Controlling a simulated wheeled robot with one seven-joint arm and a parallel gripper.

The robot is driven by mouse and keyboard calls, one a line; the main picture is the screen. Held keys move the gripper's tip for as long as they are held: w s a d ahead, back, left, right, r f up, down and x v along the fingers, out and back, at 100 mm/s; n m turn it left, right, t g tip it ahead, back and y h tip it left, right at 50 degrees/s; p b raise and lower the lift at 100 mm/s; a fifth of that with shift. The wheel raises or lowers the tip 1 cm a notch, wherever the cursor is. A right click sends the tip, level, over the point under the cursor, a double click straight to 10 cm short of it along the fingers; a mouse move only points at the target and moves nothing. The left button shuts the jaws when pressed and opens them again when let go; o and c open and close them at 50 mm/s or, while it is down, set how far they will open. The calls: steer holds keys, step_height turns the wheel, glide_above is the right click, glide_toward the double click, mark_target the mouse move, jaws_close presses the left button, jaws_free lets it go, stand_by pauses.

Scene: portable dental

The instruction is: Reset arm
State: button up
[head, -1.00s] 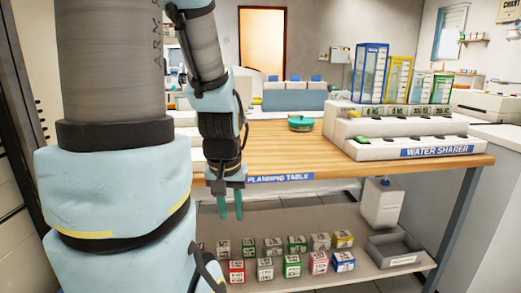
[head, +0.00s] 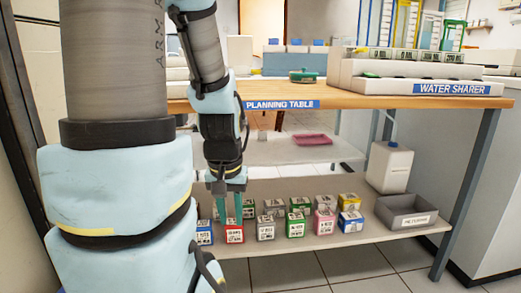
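My gripper (head: 230,206) hangs straight down at the end of my arm, left of the picture's middle. Its two teal fingers are apart with a gap between them, and I see nothing held. In the picture the fingertips overlap the row of small labelled boxes on the lower shelf, close to a red and white box (head: 234,232). I cannot tell whether they touch any box. My arm fills the left side and hides part of the shelf.
The planning table (head: 380,101) stands ahead, with the water sharer (head: 440,90) on top. Its lower shelf (head: 300,245) bears several boxes, a white jug (head: 389,167) and a grey bin (head: 405,212). A pink tray (head: 312,139) lies farther back. Tiled floor in front is clear.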

step_height(320, 180, up, 37)
steer(key=p, duration=3.8)
steer(key=shift+r, duration=0.15)
